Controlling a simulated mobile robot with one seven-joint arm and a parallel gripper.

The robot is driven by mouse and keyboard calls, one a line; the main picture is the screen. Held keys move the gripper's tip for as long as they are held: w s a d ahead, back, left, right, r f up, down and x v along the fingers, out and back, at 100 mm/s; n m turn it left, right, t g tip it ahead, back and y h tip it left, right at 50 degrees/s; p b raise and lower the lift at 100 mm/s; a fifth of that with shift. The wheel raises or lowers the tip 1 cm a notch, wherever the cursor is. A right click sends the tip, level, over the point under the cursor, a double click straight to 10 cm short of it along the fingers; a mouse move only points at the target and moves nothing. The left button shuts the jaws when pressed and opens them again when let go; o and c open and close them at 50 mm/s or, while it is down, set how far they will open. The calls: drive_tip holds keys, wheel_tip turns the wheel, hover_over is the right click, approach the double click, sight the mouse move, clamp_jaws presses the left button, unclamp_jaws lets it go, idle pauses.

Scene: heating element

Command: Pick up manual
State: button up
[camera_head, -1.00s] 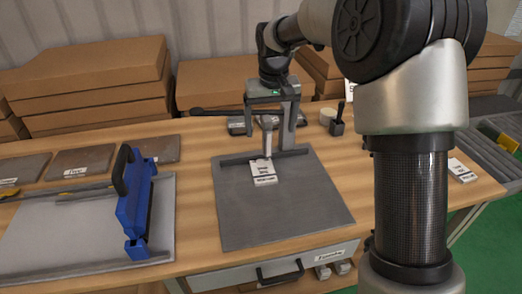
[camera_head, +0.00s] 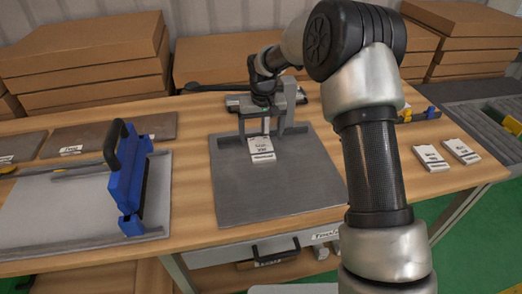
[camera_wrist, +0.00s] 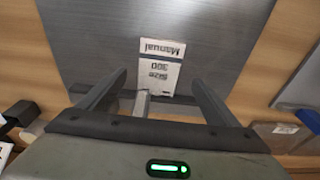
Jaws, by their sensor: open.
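The manual (camera_head: 262,149) is a small white booklet with black print, lying flat on the dark grey mat near its back edge. In the wrist view the manual (camera_wrist: 160,62) shows upside down, with "Manual" readable on it. My gripper (camera_head: 263,128) is open over the back end of the manual. In the wrist view the fingers of my gripper (camera_wrist: 161,78) appear one on each side of its near end, with gaps. A light grey metal piece (camera_wrist: 141,103) shows between the fingers. Whether the fingertips touch the mat, I cannot tell.
The mat (camera_head: 275,195) is otherwise bare in front of the manual. A blue tool with a black handle (camera_head: 127,185) stands on a light grey board at left. Two white booklets (camera_head: 431,158) (camera_head: 461,151) lie at right. Cardboard boxes (camera_head: 225,62) line the back.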

sight(261, 147)
drive_tip(key=f, duration=0.2)
drive_tip(key=w+f, duration=0.1)
drive_tip(key=f, duration=0.2)
drive_tip(key=shift+w+f+b, duration=0.1)
drive_tip(key=shift+b, duration=0.25)
drive_tip(key=c, duration=1.3)
drive_tip(key=shift+r, duration=0.2)
